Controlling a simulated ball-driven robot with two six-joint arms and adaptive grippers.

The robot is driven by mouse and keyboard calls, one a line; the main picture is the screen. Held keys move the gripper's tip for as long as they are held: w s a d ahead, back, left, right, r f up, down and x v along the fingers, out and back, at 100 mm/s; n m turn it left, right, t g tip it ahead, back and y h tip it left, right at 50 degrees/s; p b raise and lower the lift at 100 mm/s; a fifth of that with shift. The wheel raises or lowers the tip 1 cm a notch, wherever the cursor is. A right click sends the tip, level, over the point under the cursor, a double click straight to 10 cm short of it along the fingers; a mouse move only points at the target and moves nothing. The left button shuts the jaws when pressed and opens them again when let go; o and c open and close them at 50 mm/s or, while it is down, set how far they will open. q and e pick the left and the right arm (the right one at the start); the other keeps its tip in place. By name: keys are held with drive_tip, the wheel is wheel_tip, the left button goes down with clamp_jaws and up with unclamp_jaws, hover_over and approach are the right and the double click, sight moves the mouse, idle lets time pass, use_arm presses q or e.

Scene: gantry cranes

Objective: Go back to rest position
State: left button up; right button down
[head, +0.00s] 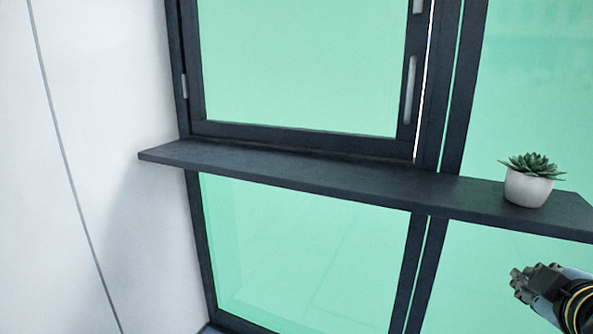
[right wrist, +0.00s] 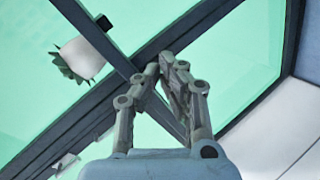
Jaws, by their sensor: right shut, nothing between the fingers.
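My right gripper (head: 522,284) is at the lower right of the head view, below the shelf and the plant. It is shut and empty. It also shows in the right wrist view (right wrist: 166,62), its fingertips together in front of the dark window frame. My left gripper is in neither view.
A dark shelf (head: 300,172) runs across the window. A succulent in a white pot (head: 528,188) stands on its right part; it also shows in the right wrist view (right wrist: 82,58). A window sash (head: 300,140) with a handle is above the shelf. A white wall (head: 90,150) is at left.

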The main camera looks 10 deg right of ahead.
drive_tip(key=s+a+f+m+g+y, duration=0.35)
drive_tip(key=s+a, duration=0.25)
drive_tip(key=s, duration=0.3)
drive_tip(key=s+a+f+m+g+y, duration=0.25)
drive_tip(key=s+a+f+g, duration=0.3)
drive_tip(key=s, duration=0.35)
drive_tip(key=s+d+f, duration=0.1)
drive_tip(key=s+f, duration=0.1)
drive_tip(key=f, duration=1.1)
drive_tip(key=s+d+f, duration=0.1)
drive_tip(key=s+f, duration=0.1)
drive_tip(key=f, duration=1.2)
drive_tip(key=s+d+f+g, duration=0.1)
drive_tip(key=s+f, duration=1.2)
drive_tip(key=s, duration=0.4)
drive_tip(key=shift+g+h, duration=0.4)
